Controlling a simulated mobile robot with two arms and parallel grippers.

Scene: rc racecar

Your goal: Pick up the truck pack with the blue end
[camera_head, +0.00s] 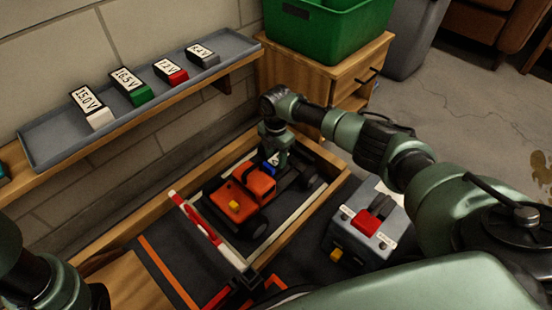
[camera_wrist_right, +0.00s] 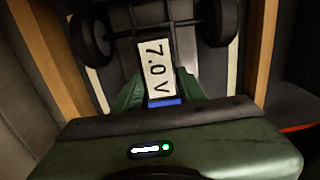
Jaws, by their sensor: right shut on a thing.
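The truck (camera_head: 243,200) is orange with black wheels and sits in a wooden-edged bay. The pack with the blue end (camera_wrist_right: 154,75) has a white face marked 7.0 V and lies at the truck's rear bed. In the head view only a small white and blue part of the pack (camera_head: 271,161) shows beside my gripper. My right gripper (camera_wrist_right: 160,92) is shut on the pack near its blue end, with a green finger on each side. My left arm shows only in part at the lower left, and its gripper is out of view.
A grey tray (camera_head: 50,147) on a wall shelf holds packs with white, green, red and grey ends. A grey device with a red part (camera_head: 368,222) stands right of the bay. A red and white barrier (camera_head: 196,218) stands at the bay's front. A green bin (camera_head: 318,30) sits on a wooden cabinet.

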